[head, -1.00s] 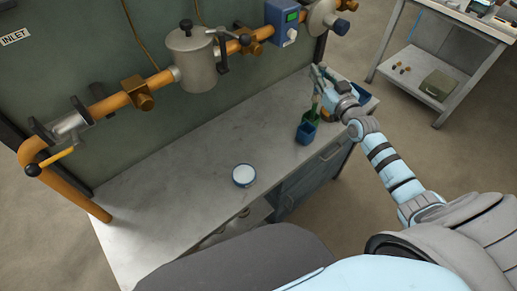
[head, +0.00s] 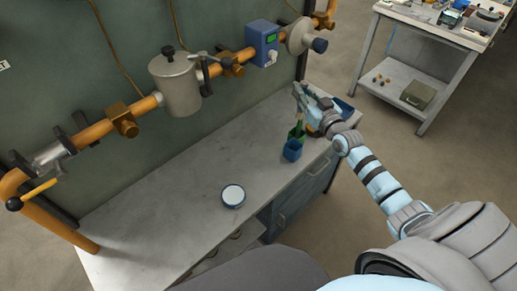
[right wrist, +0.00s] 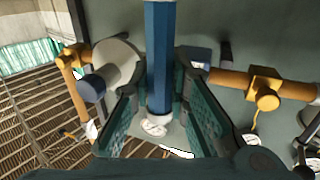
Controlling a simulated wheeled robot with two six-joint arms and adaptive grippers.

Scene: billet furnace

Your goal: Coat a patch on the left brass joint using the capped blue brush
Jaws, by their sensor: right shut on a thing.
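The left brass joint (head: 123,120) is a brass block on the orange pipe in the head view, left of the grey canister. A second brass joint (head: 232,63) sits right of the canister. My right gripper (head: 299,92) is above the back right part of the bench, over the cups. In the right wrist view my right gripper (right wrist: 160,125) is shut on a blue faceted brush handle (right wrist: 158,55). Its bristle end and cap cannot be made out. A round dish (head: 233,194) with white contents and a blue rim stands on the bench. My left gripper is out of view.
A blue cup (head: 292,151) and a green cup (head: 297,132) stand near the bench's right front edge. The grey canister (head: 175,85) and blue meter box (head: 262,42) stick out along the pipe. The bench top (head: 150,210) is clear around the dish.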

